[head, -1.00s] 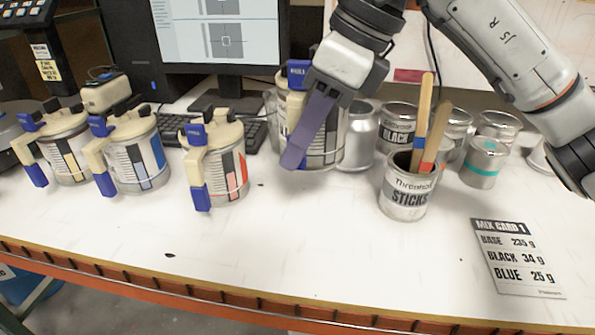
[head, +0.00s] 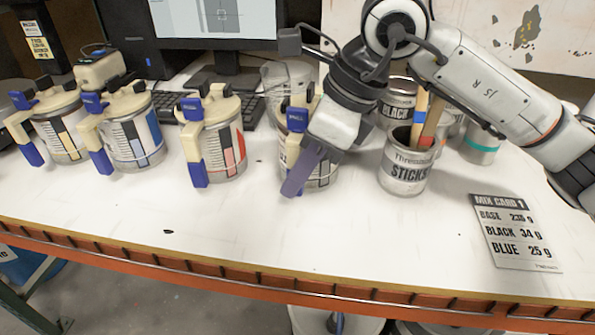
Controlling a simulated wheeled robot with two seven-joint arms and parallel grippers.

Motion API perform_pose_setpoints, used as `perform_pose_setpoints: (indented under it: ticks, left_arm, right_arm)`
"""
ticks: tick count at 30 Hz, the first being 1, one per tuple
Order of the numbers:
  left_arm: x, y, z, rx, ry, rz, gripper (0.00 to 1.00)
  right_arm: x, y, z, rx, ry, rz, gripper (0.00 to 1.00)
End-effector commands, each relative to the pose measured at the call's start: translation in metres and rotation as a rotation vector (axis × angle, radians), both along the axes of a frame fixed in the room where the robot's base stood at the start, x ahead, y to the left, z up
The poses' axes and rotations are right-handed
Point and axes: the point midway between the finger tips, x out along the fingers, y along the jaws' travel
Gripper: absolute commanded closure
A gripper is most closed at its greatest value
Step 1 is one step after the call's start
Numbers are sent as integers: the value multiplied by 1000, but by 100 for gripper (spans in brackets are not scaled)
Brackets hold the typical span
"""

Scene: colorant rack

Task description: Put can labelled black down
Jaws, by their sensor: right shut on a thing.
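My right gripper (head: 305,172) is shut on a metal can (head: 325,172) with a cream and blue handled lid. The can is upright, at the right end of the row of similar cans. Dark patches show on its label, but the gripper hides most of it and I cannot read a name. Its base is at or very close to the white tabletop; I cannot tell whether it touches. A separate tin (head: 398,103) with BLACK printed on it stands behind. My left gripper is not in view.
A tin of sticks (head: 404,170) is close on the right. A mix card (head: 515,232) lies at right. The front tabletop (head: 230,225) is clear.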

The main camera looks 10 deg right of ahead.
Motion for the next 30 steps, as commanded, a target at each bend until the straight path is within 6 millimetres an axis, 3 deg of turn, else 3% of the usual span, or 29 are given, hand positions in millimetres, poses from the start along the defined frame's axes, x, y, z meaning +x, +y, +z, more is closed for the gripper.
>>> perform_pose_setpoints:
  ticks: [7, 8, 11, 23, 30]
  left_arm:
    - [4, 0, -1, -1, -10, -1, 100]
    - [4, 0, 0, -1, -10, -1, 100]
    - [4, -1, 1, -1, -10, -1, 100]
    - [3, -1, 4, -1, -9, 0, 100]
    - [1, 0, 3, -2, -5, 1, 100]
  right_arm:
    - [1, 1, 0, 3, -7, 1, 100]
    - [0, 0, -2, 0, 0, 0, 83]
    - [0, 0, -1, 0, 0, 0, 67]
    - [0, -1, 6, 0, -1, 0, 67]
    - [-9, -18, 48, 2, -5, -2, 67]
